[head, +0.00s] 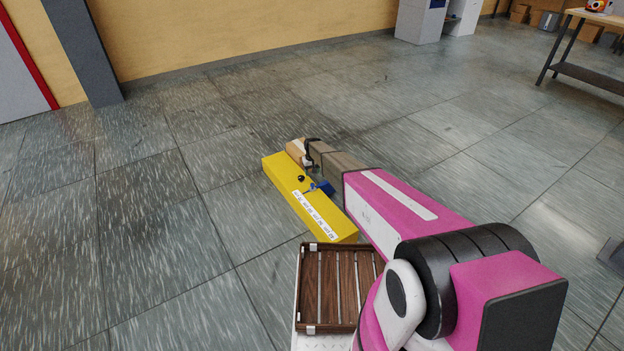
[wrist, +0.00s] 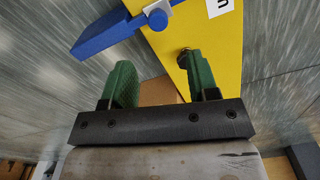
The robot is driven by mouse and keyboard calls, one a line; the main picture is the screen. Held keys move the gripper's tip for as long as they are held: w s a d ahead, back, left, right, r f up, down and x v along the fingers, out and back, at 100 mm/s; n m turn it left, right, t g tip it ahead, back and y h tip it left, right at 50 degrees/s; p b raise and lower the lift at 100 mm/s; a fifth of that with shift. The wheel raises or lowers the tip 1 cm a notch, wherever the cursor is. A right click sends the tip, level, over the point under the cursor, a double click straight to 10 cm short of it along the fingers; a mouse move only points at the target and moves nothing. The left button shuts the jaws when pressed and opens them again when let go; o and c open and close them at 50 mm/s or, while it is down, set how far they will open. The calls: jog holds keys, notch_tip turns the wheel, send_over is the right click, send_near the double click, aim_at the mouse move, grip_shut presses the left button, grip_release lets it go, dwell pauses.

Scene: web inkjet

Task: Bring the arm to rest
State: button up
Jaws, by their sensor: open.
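My arm reaches forward over a yellow box (head: 283,180) on the floor. My gripper (wrist: 160,72) shows in the wrist view with its two green fingers apart. It also shows small and partly hidden in the head view (head: 312,166), at the far end of the yellow box. The box, also in the wrist view (wrist: 215,45), carries a blue lever (wrist: 115,32) and a dark knob (wrist: 183,55). The knob is close to the right fingertip; I cannot tell whether they touch. A tan block (wrist: 158,92) shows between and beyond the fingers.
A slatted wooden tray (head: 301,290) sits at the near side, beside my arm. The tiled floor around the yellow box is mostly clear. A workbench (head: 590,78) stands at the far right, a white cabinet (head: 420,22) at the back, and a grey pillar (head: 88,55) at the left.

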notch_tip(320, 180, up, 2)
jog(key=shift+r, duration=0.15)
jog(key=s+d+r+m, duration=0.1)
jog(key=s+d+r, duration=0.6)
jog(key=s, duration=0.8)
jog(key=s+d+r+m, duration=0.1)
jog(key=s+d+r, duration=0.7)
jog(key=s+r, duration=0.5)
jog(key=s+d+r+m, duration=0.1)
jog(key=s+d+r, duration=0.6)
jog(key=s, duration=1.1)
notch_tip(320, 180, up, 4)
jog(key=shift+s+d+f+m, duration=0.15)
jog(key=shift+d+m, duration=0.1)
jog(key=shift+m, duration=0.15)
